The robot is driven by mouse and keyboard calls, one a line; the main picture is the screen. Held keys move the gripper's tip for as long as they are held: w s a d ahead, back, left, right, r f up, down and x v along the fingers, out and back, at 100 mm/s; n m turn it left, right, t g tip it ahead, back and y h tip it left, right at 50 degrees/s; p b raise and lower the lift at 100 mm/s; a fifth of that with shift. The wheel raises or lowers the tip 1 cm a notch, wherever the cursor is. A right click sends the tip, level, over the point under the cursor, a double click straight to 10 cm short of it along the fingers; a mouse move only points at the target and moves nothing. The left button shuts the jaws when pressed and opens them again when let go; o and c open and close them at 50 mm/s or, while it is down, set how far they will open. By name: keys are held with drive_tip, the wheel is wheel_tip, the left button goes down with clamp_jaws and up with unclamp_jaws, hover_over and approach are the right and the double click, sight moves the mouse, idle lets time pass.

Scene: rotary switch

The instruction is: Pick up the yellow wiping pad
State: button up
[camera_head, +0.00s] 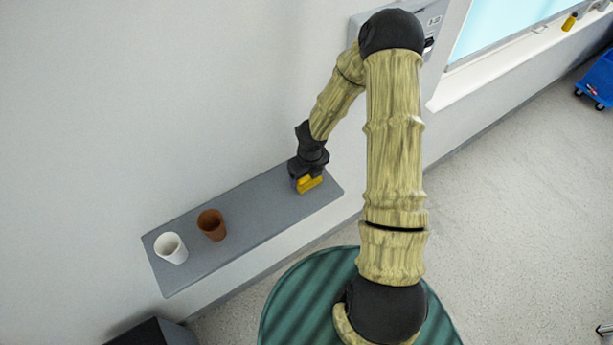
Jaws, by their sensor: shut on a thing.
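The yellow wiping pad (309,184) is at the right end of the grey wall shelf (260,211). It looks small in this view, and its upper part is hidden by my gripper. My gripper (306,176) is black and points down at the shelf from above. It is shut on the pad. I cannot tell whether the pad touches the shelf or is slightly above it.
A brown cup (212,224) and a white cup (171,248) stand on the left half of the shelf. The shelf between the brown cup and the pad is clear. A wall-mounted box (433,22) is partly behind my arm. A dark bin (150,333) is below the shelf.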

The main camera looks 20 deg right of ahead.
wheel_tip(320, 180, up, 10)
drive_tip(key=shift+p, duration=1.15)
drive_tip(key=o, duration=0.4)
drive_tip(key=shift+c, duration=1.1)
drive_tip(key=shift+f, duration=0.15)
